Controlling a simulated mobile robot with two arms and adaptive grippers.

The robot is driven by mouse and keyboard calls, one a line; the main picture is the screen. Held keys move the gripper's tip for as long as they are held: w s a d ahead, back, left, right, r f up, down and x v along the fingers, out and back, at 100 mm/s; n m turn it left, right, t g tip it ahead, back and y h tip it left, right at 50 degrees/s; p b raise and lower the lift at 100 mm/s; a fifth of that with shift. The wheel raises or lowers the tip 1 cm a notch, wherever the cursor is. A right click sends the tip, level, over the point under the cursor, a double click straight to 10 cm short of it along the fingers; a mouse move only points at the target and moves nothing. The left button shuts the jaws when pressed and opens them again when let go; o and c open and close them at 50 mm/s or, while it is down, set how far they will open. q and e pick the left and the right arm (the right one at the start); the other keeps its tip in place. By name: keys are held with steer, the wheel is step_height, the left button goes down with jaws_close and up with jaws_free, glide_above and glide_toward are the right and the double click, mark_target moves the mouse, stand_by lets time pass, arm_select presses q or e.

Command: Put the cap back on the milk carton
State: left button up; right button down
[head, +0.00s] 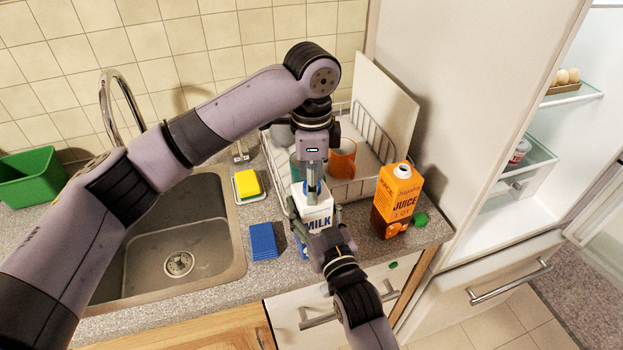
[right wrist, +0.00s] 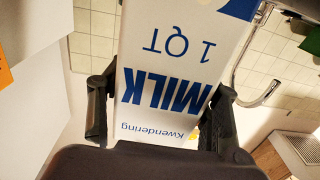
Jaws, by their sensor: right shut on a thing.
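The white milk carton (head: 318,212) with blue lettering stands at the front of the counter, and its lower part is hidden behind my right gripper. My right gripper (head: 322,243) is shut on the milk carton; in the right wrist view the carton (right wrist: 175,75) fills the space between the two fingers (right wrist: 160,115). My left gripper (head: 313,188) points straight down over the carton's top. Its fingertips hide the spout, and I cannot tell whether a cap is between them. A green cap (head: 421,220) lies on the counter right of the juice carton.
An orange juice carton (head: 398,200) with an open white spout stands to the right. Behind are a dish rack (head: 375,180) and an orange mug (head: 342,158). A blue sponge (head: 263,241), a yellow sponge (head: 247,184) and the sink (head: 185,230) lie left. An open fridge is right.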

arm_select(q)
step_height(320, 180, up, 12)
stand_by(0.6)
arm_select(e)
steer(key=shift+c, duration=2.3)
jaws_free()
steer(key=v, duration=1.2)
